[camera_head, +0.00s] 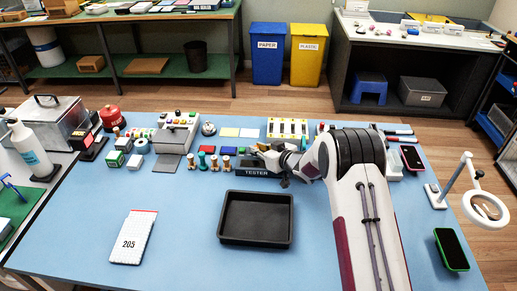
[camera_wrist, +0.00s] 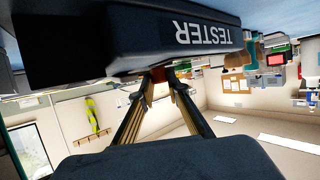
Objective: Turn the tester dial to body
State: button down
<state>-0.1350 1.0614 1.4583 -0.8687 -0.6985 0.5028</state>
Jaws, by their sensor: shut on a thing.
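The dark tester (camera_head: 256,170) stands at the back middle of the blue table, with its name in white letters on its front. In the wrist view the tester (camera_wrist: 130,38) fills the top, its lettering upside down. My gripper (camera_head: 284,176) is at the right part of the tester's front. In the wrist view my gripper (camera_wrist: 160,82) has its two fingers converging on a small reddish-brown part, apparently the dial (camera_wrist: 160,74), right against the tester. The fingers hide most of it. The dial's pointer and its position labels cannot be read.
An empty black tray (camera_head: 256,218) lies in front of the tester. A white pad marked 205 (camera_head: 133,237) lies to the left. A green-edged phone (camera_head: 451,249) and a magnifier lamp (camera_head: 485,204) are at the right.

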jog(key=shift+a+r+m+t+h, duration=0.15)
jog(key=shift+m+t+h, duration=0.4)
jog(key=shift+m+h, duration=0.3)
jog(key=shift+a+r+m+t+h, duration=0.15)
jog(key=shift+m+t+h, duration=0.4)
jog(key=shift+m+h, duration=0.3)
jog(key=shift+f, duration=0.1)
jog(key=c, duration=2)
grip_release()
jog(key=shift+o, duration=0.2)
jog(key=shift+s+d+f, duration=0.1)
notch_tip(320, 180, up, 10)
